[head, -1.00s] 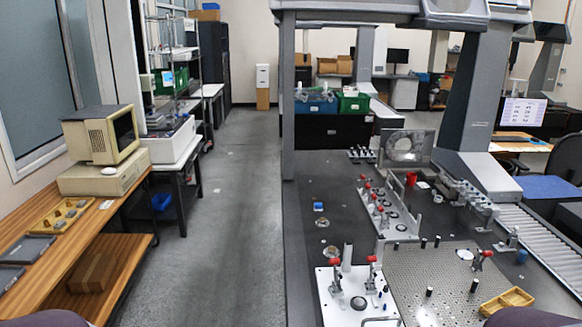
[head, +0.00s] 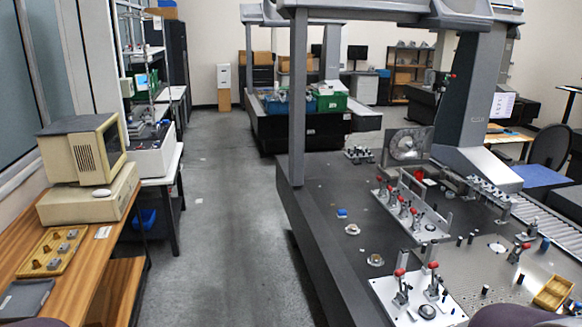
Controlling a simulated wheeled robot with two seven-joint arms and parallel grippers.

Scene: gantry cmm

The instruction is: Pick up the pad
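No single object is plainly the pad. A dark grey flat slab (head: 24,299) lies on the wooden bench (head: 75,249) at the lower left, cut by the picture edge. A blue flat mat (head: 540,175) lies on a desk at the far right. A small blue piece (head: 342,213) sits on the dark granite table (head: 310,221). Neither of my grippers shows in the head view.
A beige computer (head: 88,207) and a yellow tray of small parts (head: 52,254) stand on the bench. A clear grey floor aisle (head: 222,220) runs between it and the granite table. Fixture plates with red-knobbed clamps (head: 420,297) stand on the granite.

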